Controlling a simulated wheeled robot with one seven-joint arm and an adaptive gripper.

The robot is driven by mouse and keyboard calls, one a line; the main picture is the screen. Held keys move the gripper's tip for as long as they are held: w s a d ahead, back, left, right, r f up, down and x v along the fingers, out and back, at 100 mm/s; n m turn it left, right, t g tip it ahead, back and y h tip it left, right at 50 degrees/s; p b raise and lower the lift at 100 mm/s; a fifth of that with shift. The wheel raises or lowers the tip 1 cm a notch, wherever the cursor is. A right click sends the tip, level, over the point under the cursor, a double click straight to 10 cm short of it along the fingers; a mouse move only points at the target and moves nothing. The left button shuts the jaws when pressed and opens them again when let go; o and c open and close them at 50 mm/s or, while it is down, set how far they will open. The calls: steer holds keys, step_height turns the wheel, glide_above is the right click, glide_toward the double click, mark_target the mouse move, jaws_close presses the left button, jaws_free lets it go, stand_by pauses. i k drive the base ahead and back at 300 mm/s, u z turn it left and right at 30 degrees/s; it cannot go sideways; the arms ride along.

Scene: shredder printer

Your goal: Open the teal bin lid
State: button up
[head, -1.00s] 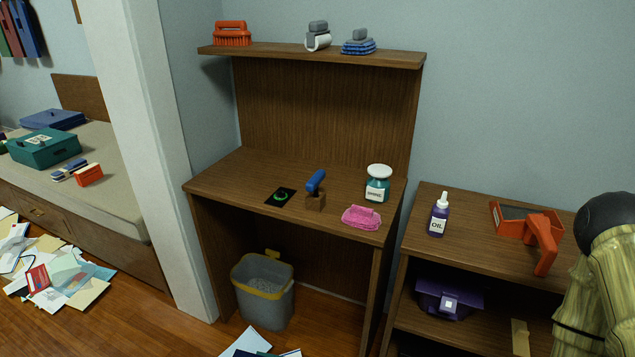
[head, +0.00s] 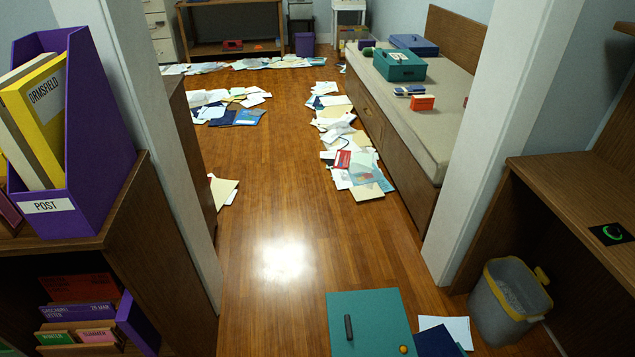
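A flat teal lid or panel (head: 368,326) shows at the bottom centre of the head view. It has a dark handle on its left part and a round yellow knob near its lower right corner. It looks shut, but its lower part is cut off by the picture edge, and the body under it is hidden. My gripper is not in view.
Papers (head: 350,150) lie along the bench (head: 440,130) and farther back. A grey bin with a yellow rim (head: 508,303) stands at the lower right beside a desk (head: 575,205). A purple file holder (head: 85,130) is at the left. The middle floor (head: 270,190) is clear.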

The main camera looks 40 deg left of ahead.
mark_target(370, 323)
steer(key=u, duration=1.7)
steer(key=k, duration=0.4)
